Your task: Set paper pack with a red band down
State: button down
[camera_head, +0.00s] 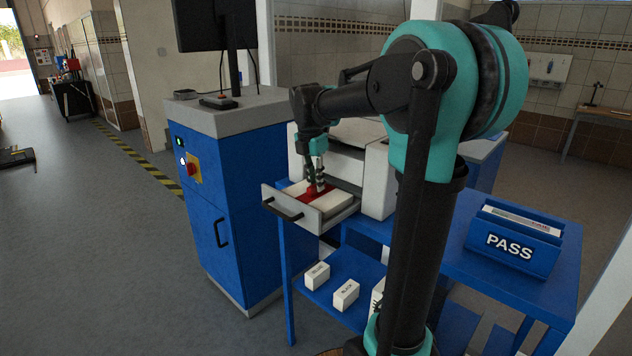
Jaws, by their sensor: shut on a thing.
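The paper pack (333,202) is white with a red band across it. It sits low inside the pulled-out grey drawer (290,208) of a white printer-like machine (375,190). My gripper (316,188) points down into the drawer and is shut on the pack at its red band. The fingertips and part of the band are hard to tell apart at this size. I cannot tell whether the underside of the pack touches the drawer floor.
A blue cabinet (225,215) with a monitor stands just left of the drawer. The machine stands on a blue table, with small labelled white boxes (346,294) on the shelf below. A blue PASS tray (513,243) holds papers at right.

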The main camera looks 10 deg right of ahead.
aim_at(312, 186)
jog(key=c, duration=1.5)
grip_release()
jog(key=shift+f, duration=0.1)
notch_tip(312, 186, up, 12)
jog(key=s+a, duration=0.1)
jog(key=shift+a, duration=0.2)
